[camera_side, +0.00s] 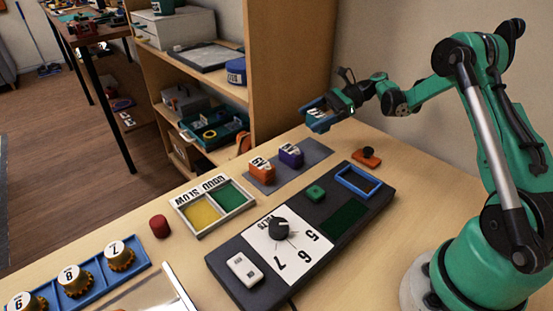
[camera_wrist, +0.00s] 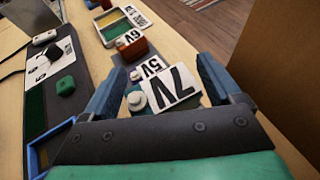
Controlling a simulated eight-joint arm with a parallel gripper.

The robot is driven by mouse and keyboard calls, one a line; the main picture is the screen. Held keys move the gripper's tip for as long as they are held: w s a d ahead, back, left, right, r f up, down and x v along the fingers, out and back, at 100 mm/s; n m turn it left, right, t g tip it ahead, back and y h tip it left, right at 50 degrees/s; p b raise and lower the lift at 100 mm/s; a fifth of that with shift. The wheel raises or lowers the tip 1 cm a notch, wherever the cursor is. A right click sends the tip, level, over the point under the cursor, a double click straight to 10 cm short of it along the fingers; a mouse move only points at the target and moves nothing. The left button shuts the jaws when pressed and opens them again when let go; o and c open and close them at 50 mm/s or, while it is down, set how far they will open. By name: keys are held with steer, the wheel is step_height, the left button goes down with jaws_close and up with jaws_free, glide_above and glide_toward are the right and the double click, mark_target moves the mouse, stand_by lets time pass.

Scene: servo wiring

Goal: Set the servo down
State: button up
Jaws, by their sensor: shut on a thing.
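My gripper (camera_side: 318,116) is raised above the table near its back edge, beyond the grey mat (camera_side: 312,156). Its blue fingers are shut on a servo with a white label reading 7V (camera_wrist: 172,88); the label and a pale round horn show in the wrist view, and the body is mostly hidden. An orange servo labelled 6V (camera_side: 262,172) and a purple servo labelled 5V (camera_side: 291,157) stand on the mat. In the wrist view the 5V label (camera_wrist: 150,67) lies just beyond the held servo, and the orange servo (camera_wrist: 130,46) farther off.
A black tester (camera_side: 225,262) with a dial, green button and blue-framed slot (camera_side: 358,181) lies in front. A two-pad tray (camera_side: 245,207) marked GOOD and SLOW is left. An orange piece with a black knob (camera_side: 366,158) sits right of the mat. A wooden shelf (camera_side: 290,70) stands behind.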

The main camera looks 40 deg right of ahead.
mark_target(312, 152)
steer(key=shift+f, duration=3.1)
steer(key=shift+f, duration=0.2)
steer(key=o, duration=1)
steer(key=shift+o, duration=0.2)
